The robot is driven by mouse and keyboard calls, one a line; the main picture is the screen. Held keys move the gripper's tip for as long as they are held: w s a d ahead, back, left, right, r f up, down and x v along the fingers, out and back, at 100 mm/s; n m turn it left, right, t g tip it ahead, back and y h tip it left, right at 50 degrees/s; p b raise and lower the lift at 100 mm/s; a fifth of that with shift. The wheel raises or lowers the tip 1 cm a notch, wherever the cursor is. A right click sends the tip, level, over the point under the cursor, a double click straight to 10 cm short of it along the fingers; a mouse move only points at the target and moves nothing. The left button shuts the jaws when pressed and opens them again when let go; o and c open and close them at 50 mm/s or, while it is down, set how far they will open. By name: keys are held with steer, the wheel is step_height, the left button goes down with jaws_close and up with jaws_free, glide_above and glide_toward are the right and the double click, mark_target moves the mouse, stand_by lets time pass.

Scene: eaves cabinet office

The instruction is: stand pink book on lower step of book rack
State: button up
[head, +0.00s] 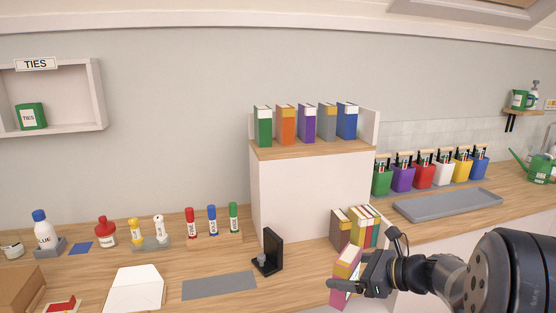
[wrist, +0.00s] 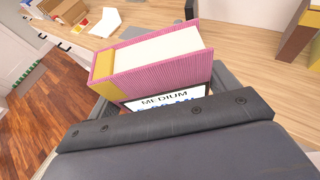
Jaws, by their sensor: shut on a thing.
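The pink book (head: 340,297) has a yellow band and white pages; in the wrist view the book (wrist: 150,60) lies tilted across the jaws. My gripper (head: 357,286) is shut on it, in front of the counter's lower books in the head view. The tall white unit (head: 308,195) has a wooden top carrying green, orange, purple, grey and blue books. Several books (head: 352,226) stand lower, at its right front. I cannot tell for sure which surface is the rack's lower step.
A black bookend (head: 268,253) stands on the counter left of my gripper, with clear wood between. A grey mat (head: 219,285) and white envelope (head: 134,289) lie further left. A grey tray (head: 447,205) and several coloured holders stand at the right.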

steer(key=shift+w+a+r, duration=0.1)
steer(key=shift+w+a, duration=0.3)
step_height(320, 180, down, 9)
steer(key=w+m+t+h+p, duration=0.1)
steer(key=w+m+t+h, duration=0.1)
steer(key=m+t+h, duration=0.3)
steer(key=shift+m+h, duration=1.1)
steer(key=shift+m, duration=0.2)
